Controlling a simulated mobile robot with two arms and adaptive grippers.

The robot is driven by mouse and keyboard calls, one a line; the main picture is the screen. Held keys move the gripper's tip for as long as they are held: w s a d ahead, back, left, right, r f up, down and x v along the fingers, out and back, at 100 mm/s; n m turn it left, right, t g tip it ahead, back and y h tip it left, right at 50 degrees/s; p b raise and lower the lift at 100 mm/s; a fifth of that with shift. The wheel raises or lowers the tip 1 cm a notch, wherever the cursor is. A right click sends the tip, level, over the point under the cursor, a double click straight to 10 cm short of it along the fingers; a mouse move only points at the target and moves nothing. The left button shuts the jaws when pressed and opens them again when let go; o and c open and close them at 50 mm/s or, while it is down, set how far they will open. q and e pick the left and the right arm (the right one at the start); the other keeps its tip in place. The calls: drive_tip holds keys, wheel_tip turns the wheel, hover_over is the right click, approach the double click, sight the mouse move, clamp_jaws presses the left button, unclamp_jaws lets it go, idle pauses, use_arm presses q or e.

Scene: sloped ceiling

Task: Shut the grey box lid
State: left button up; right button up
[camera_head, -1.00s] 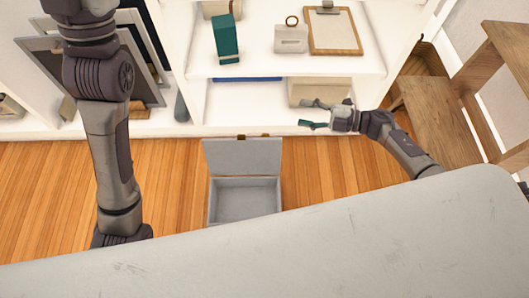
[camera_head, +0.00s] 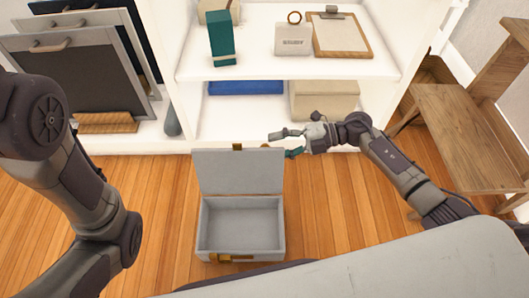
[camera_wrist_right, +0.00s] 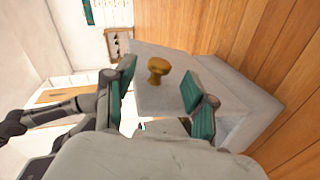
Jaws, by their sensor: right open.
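The grey box (camera_head: 243,225) sits on the wooden floor with its inside empty. Its lid (camera_head: 238,172) stands up at the back edge, open, with a small brass catch on the top edge. My right gripper (camera_head: 281,145) is open and empty by the lid's upper right corner. In the right wrist view the open fingers (camera_wrist_right: 158,77) frame the lid (camera_wrist_right: 165,98) and its brass catch (camera_wrist_right: 158,69); I cannot tell whether they touch the lid. My left arm shows at the left, but its gripper is out of view.
A white shelf (camera_head: 300,68) stands behind the box, holding a green box (camera_head: 221,38), a clipboard (camera_head: 340,34) and a beige box (camera_head: 325,97). A wooden bench (camera_head: 460,125) is at the right. Floor is clear left and right of the grey box.

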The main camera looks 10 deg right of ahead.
sight(265, 148)
drive_tip(key=shift+b+x, duration=0.7)
drive_tip(key=shift+x, duration=1.45)
drive_tip(key=shift+c, duration=0.3)
clamp_jaws()
